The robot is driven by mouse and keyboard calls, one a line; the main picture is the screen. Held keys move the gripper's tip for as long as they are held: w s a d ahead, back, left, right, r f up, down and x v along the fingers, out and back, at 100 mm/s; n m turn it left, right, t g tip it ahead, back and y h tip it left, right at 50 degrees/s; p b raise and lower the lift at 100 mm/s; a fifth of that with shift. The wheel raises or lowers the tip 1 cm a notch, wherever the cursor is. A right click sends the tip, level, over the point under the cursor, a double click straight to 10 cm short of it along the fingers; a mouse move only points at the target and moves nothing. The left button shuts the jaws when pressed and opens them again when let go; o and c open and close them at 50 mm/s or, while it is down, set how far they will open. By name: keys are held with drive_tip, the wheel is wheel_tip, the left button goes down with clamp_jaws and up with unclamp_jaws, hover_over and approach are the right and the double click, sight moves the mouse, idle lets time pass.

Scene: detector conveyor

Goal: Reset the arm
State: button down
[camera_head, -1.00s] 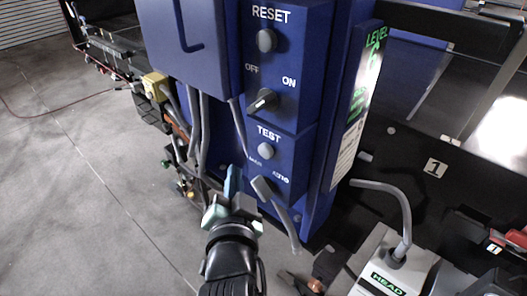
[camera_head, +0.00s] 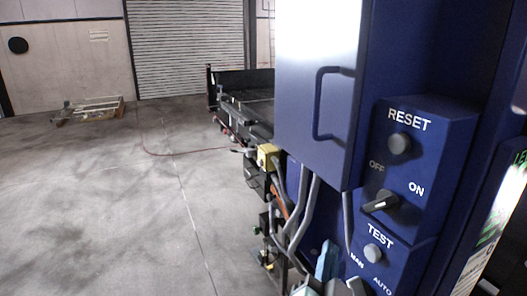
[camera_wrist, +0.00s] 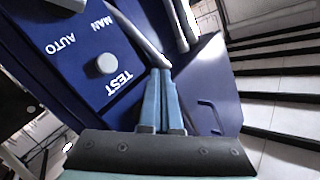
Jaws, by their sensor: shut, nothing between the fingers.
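My gripper (camera_wrist: 160,76) shows in the wrist view with its two blue fingers together and nothing between them. In the head view only the top of my gripper (camera_head: 326,262) shows at the bottom edge, in front of the blue control panel (camera_head: 428,225). In the wrist view the fingertips are beside the TEST button (camera_wrist: 107,63) and the grey cables; I cannot tell if they touch anything.
The panel carries a RESET button (camera_head: 399,144), an OFF/ON knob (camera_head: 381,202) and a blue cabinet door with a handle (camera_head: 322,105). Grey cables (camera_head: 308,205) hang below. A conveyor (camera_head: 245,95) runs behind.

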drive_tip(key=s+a+r+n+t+y+b, duration=0.1)
drive_tip(key=a+r+n+t+b, duration=0.2)
drive_tip(key=r, duration=0.6)
drive_tip(key=s+a+r+n+t+y, duration=0.1)
drive_tip(key=a+r+n+t+y, duration=0.15)
drive_tip(key=a+r, duration=0.4)
drive_tip(key=s+a+r+n+t+y+b, duration=0.1)
drive_tip(key=s+a+r+n+t, duration=0.1)
drive_tip(key=s+r, duration=0.2)
drive_tip(key=s+a+r+n+t+y+b, duration=0.1)
drive_tip(key=s+a+r+n+t+y, duration=0.1)
drive_tip(key=s+r, duration=0.3)
wheel_tip(320, 180, up, 5)
drive_tip(key=shift+s+f+n+t, duration=0.1)
drive_tip(key=shift+s+n+t, duration=0.15)
drive_tip(key=shift+n+t, duration=0.6)
